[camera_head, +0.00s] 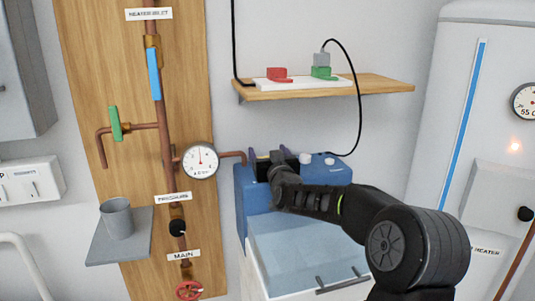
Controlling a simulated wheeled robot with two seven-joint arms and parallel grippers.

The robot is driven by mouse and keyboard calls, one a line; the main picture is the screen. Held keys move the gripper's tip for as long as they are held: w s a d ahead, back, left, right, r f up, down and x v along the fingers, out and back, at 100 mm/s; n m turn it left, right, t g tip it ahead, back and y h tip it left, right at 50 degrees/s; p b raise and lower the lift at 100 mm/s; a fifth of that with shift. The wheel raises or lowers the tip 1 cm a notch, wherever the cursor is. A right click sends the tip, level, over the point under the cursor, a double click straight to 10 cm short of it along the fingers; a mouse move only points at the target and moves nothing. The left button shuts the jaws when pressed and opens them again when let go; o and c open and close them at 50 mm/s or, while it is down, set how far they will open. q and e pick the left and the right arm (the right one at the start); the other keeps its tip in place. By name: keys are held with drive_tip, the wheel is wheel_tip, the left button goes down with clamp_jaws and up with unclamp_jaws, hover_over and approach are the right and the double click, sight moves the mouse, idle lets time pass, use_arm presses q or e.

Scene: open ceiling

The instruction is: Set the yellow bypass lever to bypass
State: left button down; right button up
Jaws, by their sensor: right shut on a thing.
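A small patch of the yellow bypass lever (262,157) shows at the back left of the blue unit's top, where the copper pipe meets it. My right gripper (272,165) reaches over the blue unit (256,198) from the right and is shut on the lever. The gripper's dark fingers hide most of the lever, so its exact angle and any position marks cannot be read. My left gripper is not in view.
The wooden pipe board (90,60) with a pressure gauge (200,161), a green-handled valve (115,123) and a red valve wheel (189,290) stands left. A shelf (385,84) hangs above. The white water heater (440,120) stands right.

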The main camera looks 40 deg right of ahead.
drive_tip(key=shift+a+r+m+h, duration=0.15)
drive_tip(key=shift+r+m+h, duration=0.05)
drive_tip(key=shift+m+h, duration=0.1)
drive_tip(key=h+p, duration=0.1)
drive_tip(key=m+g+h+p, duration=0.1)
drive_tip(key=p, duration=0.1)
drive_tip(key=m+g+h+p, duration=0.1)
drive_tip(key=shift+s+r+p, duration=0.25)
drive_tip(key=shift+s+p, duration=0.1)
drive_tip(key=shift+p, duration=0.05)
drive_tip(key=shift+s+d+f+m+g+h+p, duration=0.25)
drive_tip(key=shift+f+m+g+h+p, duration=0.05)
drive_tip(key=shift+m+g+h, duration=0.35)
drive_tip(key=shift+f, duration=0.1)
drive_tip(key=o, duration=2.1)
drive_tip(key=shift+s, duration=0.1)
drive_tip(key=shift+b+v, duration=0.75)
drive_tip(key=shift+v, duration=3.1)
drive_tip(key=shift+f, duration=0.1)
